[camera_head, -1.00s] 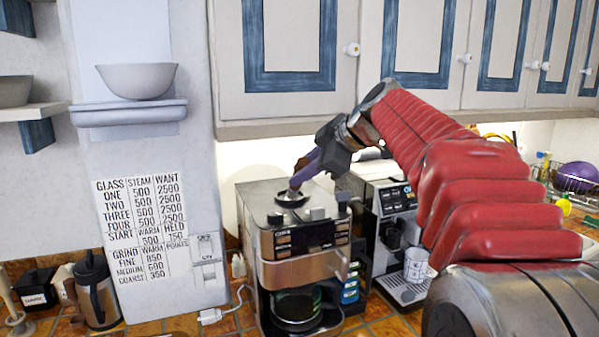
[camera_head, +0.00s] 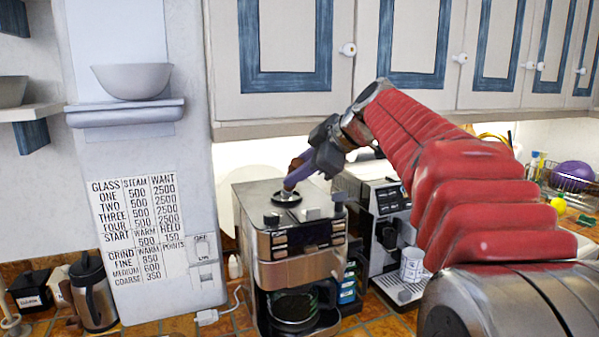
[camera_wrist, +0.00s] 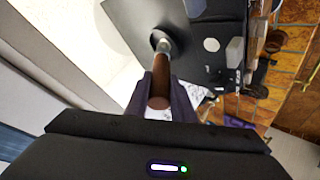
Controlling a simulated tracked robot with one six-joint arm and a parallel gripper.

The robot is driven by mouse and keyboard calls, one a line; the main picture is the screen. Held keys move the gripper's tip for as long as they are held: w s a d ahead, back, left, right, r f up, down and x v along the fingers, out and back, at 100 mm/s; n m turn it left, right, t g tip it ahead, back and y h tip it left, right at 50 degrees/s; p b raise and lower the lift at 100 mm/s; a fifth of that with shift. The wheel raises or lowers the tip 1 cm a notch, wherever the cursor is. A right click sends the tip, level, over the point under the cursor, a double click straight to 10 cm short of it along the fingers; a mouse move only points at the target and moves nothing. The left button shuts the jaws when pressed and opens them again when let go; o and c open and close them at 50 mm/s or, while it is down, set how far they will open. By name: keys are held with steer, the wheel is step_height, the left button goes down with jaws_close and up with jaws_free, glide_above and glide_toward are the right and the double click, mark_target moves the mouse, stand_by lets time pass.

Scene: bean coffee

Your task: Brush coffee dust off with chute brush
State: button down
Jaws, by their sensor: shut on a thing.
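The chute brush (camera_wrist: 160,85) has a brown handle and a metal ferrule in the wrist view. My gripper (camera_head: 294,178) is shut on its handle, and the brush points down at the top of the coffee machine. The brush end is at a round dark chute opening (camera_head: 286,199) on the machine's top; the same opening shows in the wrist view (camera_wrist: 159,36). The bristles are hidden inside the opening. The coffee machine (camera_head: 262,192) is steel with a dark front panel and a glass carafe (camera_head: 293,308) below. I cannot make out coffee dust.
An espresso machine (camera_head: 390,196) with a white patterned cup (camera_head: 412,264) stands to the right. A dark kettle (camera_head: 94,292) is at the left on the tiled counter. Cabinets (camera_head: 285,60) hang above my arm. A white bowl (camera_head: 132,80) sits on a wall shelf.

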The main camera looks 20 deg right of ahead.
steer(key=shift+a, duration=0.35)
steer(key=shift+d, duration=0.95)
steer(key=shift+a, duration=0.7)
steer(key=shift+a, duration=0.25)
steer(key=shift+w+d, duration=0.15)
stand_by(0.5)
steer(key=shift+w+d, duration=0.2)
steer(key=shift+d, duration=0.05)
steer(key=shift+r, duration=0.1)
stand_by(0.4)
